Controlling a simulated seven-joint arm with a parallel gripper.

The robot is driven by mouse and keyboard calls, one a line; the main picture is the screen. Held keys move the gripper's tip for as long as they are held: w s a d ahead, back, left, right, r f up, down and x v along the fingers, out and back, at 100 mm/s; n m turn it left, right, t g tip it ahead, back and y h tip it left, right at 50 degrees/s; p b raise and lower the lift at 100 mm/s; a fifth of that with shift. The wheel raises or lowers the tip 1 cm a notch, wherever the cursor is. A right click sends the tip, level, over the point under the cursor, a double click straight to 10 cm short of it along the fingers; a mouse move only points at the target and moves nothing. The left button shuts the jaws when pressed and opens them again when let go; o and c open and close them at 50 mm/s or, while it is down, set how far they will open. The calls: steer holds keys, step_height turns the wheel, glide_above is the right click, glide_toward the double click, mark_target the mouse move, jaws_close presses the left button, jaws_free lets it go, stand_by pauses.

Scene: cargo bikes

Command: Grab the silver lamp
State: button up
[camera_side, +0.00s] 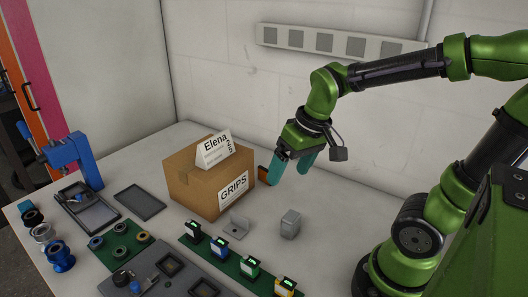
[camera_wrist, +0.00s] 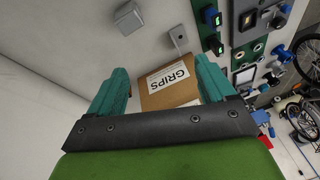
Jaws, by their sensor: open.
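A small silver-grey block-shaped piece (camera_side: 290,223), which looks like the silver lamp, stands on the pale table right of the cardboard box. It also shows near the top of the wrist view (camera_wrist: 128,17), beyond my fingertips. My gripper (camera_side: 287,174) is above the table, up and behind the silver piece, with its teal fingers apart. In the wrist view the gripper (camera_wrist: 161,72) has nothing held between its fingers; the cardboard box shows beyond the gap. I cannot make out finer detail on the silver piece.
The cardboard box (camera_side: 190,182) marked GRIPS carries a name card (camera_side: 215,150). A grey bracket (camera_side: 237,227) lies left of the silver piece. A green strip (camera_side: 228,262) with several small display units is in front. A small dark-and-orange thing (camera_side: 263,174) shows beside the fingers. Table right of the silver piece is clear.

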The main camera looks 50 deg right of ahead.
mark_target(291, 216)
steer(key=d+f+n+g, duration=0.1)
steer(key=f, duration=0.3)
steer(key=d+f+n+g, duration=0.1)
steer(key=f, duration=0.4)
steer(key=w+d+f+n+g+h, duration=0.1)
steer(key=f, duration=0.3)
steer(key=shift+d+f+n, duration=0.2)
steer(key=shift+f+n, duration=0.1)
steer(key=shift+f, duration=0.1)
steer(key=f, duration=0.5)
steer(key=shift+s+a, duration=0.2)
steer(key=shift+a, duration=0.05)
